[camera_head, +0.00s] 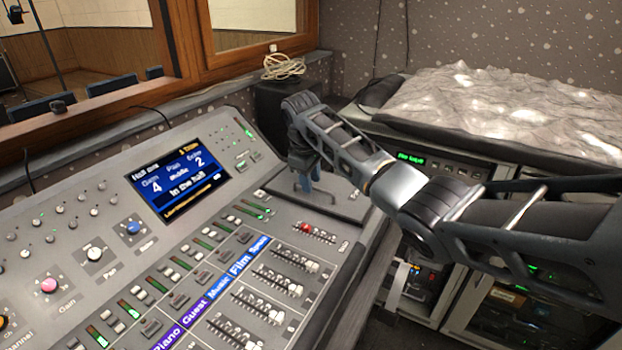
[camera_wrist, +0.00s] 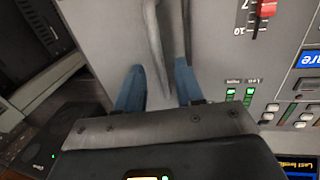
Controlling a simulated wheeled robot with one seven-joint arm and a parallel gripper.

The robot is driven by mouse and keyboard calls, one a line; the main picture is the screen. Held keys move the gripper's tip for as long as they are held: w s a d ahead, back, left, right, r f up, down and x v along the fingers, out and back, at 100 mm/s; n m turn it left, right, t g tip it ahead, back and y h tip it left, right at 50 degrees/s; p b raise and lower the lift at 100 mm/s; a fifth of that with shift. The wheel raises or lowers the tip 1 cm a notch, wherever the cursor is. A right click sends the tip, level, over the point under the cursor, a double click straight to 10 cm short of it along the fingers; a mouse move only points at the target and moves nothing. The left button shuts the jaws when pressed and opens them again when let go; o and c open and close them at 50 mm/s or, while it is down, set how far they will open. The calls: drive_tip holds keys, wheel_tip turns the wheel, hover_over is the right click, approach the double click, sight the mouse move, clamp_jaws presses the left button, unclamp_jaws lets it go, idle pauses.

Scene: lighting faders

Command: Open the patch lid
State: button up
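The patch lid (camera_head: 347,208) is a flat grey panel at the right end of the mixing console, and it looks shut. Its thin grey handle (camera_wrist: 154,40) shows in the wrist view, running down between my two blue fingers. My gripper (camera_head: 306,184) points down over the lid; it also shows in the wrist view (camera_wrist: 156,82). The fingers stand apart on either side of the handle, with gaps visible. I cannot tell whether either finger touches it. In the head view my wrist and fingers hide part of the lid and handle.
The console's screen (camera_head: 178,180) and several faders (camera_head: 283,282) lie left of and below the lid. A red fader (camera_head: 308,228) is close to the lid's near edge. A black box with coiled cable (camera_head: 283,66) stands behind. Equipment racks (camera_head: 440,160) stand to the right.

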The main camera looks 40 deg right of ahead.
drive_tip(key=shift+f, duration=0.3)
clamp_jaws()
idle(1.3)
